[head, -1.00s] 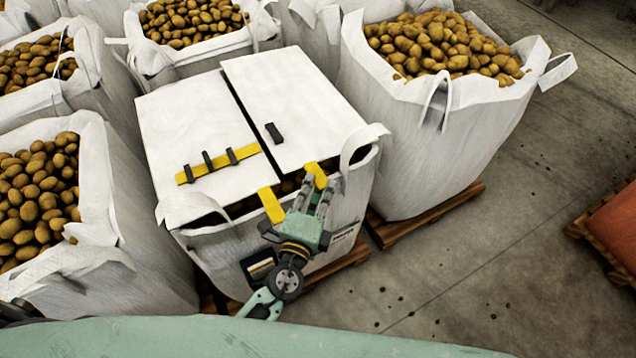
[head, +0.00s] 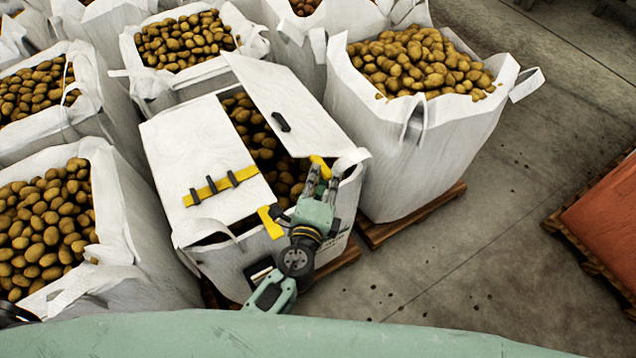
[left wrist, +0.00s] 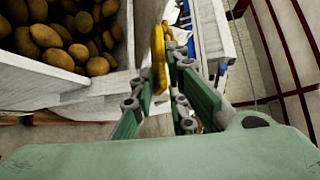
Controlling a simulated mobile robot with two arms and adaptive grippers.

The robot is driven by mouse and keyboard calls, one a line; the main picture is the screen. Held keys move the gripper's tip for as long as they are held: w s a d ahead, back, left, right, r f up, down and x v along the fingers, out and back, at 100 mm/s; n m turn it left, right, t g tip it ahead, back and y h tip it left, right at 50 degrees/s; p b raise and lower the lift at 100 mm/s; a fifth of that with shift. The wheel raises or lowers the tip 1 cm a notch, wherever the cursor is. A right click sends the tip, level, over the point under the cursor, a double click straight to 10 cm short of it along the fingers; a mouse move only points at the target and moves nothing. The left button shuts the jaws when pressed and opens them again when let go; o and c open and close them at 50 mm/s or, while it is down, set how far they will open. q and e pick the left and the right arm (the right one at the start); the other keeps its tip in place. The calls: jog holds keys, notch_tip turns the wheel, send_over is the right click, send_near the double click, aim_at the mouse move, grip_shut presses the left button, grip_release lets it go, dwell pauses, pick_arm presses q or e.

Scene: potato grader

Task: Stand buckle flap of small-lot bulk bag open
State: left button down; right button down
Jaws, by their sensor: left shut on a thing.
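The small-lot bulk bag (head: 225,265) is white, with two top flaps. The right-hand flap (head: 285,105), with one dark buckle-like piece (head: 281,122), is tilted up, baring potatoes (head: 262,145) below. My left gripper (head: 320,172) is shut on the yellow tab (head: 319,163) at this flap's near end. The yellow tab (left wrist: 158,60) also shows at the fingers (left wrist: 172,60) in the left wrist view. The left-hand flap (head: 195,150) lies flat, with a yellow strap (head: 222,185) and dark loops; another yellow tab (head: 270,222) hangs at its near edge. My right gripper is out of view.
Open bags of potatoes stand close by: one to the right (head: 400,165), one at the left (head: 125,230) and several behind. A red-orange load (head: 607,215) on a pallet is at far right. Concrete floor (head: 470,260) between is clear.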

pick_arm(q)
jog(key=shift+w+d+r, duration=0.25)
jog(key=shift+d+r, duration=0.05)
jog(key=shift+r, duration=0.25)
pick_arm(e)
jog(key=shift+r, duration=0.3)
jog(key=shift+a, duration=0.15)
pick_arm(q)
jog(key=c, duration=2.2)
grip_release()
jog(key=shift+o, duration=0.2)
jog(key=shift+f, duration=0.15)
jog(key=shift+s, duration=0.25)
jog(key=v, duration=1.1)
jog(key=shift+s, duration=0.2)
